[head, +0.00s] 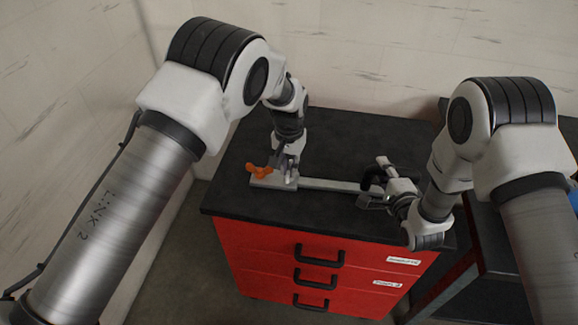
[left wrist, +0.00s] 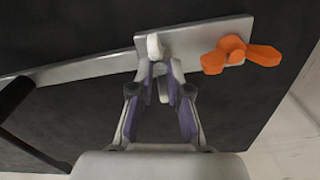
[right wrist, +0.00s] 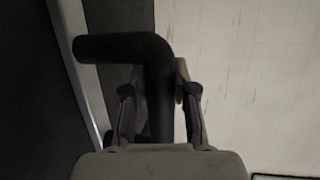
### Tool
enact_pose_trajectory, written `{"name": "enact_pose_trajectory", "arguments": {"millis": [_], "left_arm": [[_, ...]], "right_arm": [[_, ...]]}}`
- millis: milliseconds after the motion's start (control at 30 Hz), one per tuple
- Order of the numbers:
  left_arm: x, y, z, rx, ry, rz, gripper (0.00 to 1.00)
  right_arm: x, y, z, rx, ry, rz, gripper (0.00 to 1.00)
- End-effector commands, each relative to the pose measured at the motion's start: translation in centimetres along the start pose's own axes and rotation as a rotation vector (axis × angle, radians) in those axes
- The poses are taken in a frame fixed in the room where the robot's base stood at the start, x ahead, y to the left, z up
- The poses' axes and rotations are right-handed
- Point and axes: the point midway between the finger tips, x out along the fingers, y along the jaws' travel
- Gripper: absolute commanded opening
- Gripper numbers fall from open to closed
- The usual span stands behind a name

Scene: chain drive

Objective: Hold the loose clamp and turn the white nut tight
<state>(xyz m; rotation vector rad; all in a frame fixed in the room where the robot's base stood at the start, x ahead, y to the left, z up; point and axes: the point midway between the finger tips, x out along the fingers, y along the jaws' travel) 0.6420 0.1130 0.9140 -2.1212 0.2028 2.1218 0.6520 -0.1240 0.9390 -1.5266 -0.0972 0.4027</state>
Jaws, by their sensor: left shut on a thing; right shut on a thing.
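The white nut (left wrist: 155,44) stands on a small pale plate (left wrist: 190,42) at the end of a long flat bar. My left gripper (left wrist: 161,68) is shut on the nut, its tips close above the plate; in the head view this gripper (head: 286,170) hides the nut. An orange wing-shaped piece (left wrist: 240,54) sits on the plate beside it and also shows in the head view (head: 258,170). My right gripper (right wrist: 161,105) is shut on a black bent bar (right wrist: 125,46) near the bar's other end; I cannot tell if this is the clamp.
The pale flat bar (head: 330,185) lies across the black top (head: 320,137) of a red drawer cabinet (head: 270,254). Black drawer handles face the front. The cabinet top behind the bar is clear. A wall stands behind and at left; another dark table (head: 490,240) is at right.

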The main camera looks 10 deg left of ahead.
Motion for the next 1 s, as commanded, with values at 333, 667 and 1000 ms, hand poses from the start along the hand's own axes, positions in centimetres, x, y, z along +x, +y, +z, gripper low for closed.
{"name": "enact_pose_trajectory", "arguments": {"millis": [333,667,1000], "left_arm": [[-0.08,0.00,-0.03,0.328,0.001,0.000,0.00],[-0.10,0.00,-0.05,0.641,0.001,-0.001,0.00],[-0.11,-0.01,-0.06,0.963,0.002,-0.001,0.00]], "right_arm": [[-0.01,0.10,-0.03,0.000,0.001,0.003,0.00],[-0.02,0.12,-0.03,0.000,0.001,0.003,0.00],[-0.03,0.14,-0.03,0.000,0.001,0.004,0.00]]}}
